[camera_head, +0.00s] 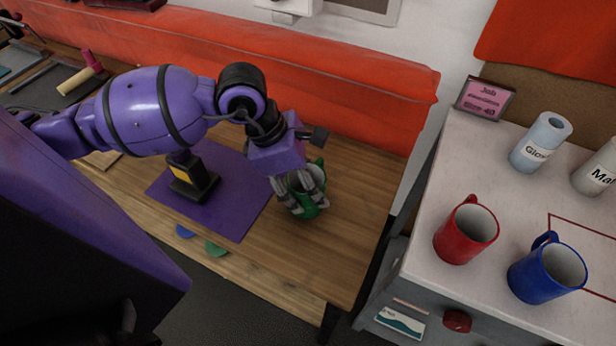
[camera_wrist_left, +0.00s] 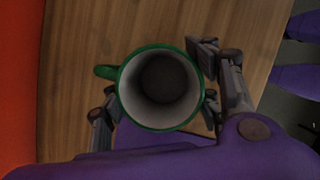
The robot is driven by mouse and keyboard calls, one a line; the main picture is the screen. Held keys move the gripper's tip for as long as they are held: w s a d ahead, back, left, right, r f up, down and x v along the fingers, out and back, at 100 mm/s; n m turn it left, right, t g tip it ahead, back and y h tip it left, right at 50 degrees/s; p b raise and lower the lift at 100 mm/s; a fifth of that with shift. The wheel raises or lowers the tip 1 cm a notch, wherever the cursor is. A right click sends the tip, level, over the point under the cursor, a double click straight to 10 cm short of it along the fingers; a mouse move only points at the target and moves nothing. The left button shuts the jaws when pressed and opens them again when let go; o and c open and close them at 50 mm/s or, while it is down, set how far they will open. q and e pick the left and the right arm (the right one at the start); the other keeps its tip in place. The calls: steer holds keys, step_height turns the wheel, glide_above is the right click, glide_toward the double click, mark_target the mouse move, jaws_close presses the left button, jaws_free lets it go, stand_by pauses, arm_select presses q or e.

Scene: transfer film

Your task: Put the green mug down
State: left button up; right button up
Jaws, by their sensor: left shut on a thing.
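The green mug (camera_head: 309,206) is at the right end of the wooden bench (camera_head: 352,240), largely covered by my left gripper (camera_head: 306,196) in the head view. My left gripper is shut on the mug, with its fingers around the mug's sides. In the left wrist view the mug (camera_wrist_left: 160,88) shows from above, with a white inside and its handle pointing left. I cannot tell whether its base touches the wood. My right gripper is not in view.
A purple mat (camera_head: 232,215) with a black and yellow object (camera_head: 190,178) lies left of the mug. A red padded bench (camera_head: 340,90) runs behind. A white counter (camera_head: 470,290) at right holds a red mug (camera_head: 465,230), a blue mug (camera_head: 545,270) and bottles (camera_head: 540,143).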

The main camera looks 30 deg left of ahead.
arm_select(q)
steer(key=shift+f, duration=0.2)
steer(key=shift+c, duration=0.6)
steer(key=shift+s+d+r, duration=0.1)
steer(key=shift+r, duration=0.1)
steer(key=shift+f, duration=0.1)
steer(key=o, duration=1.6)
steer(key=shift+f, duration=0.1)
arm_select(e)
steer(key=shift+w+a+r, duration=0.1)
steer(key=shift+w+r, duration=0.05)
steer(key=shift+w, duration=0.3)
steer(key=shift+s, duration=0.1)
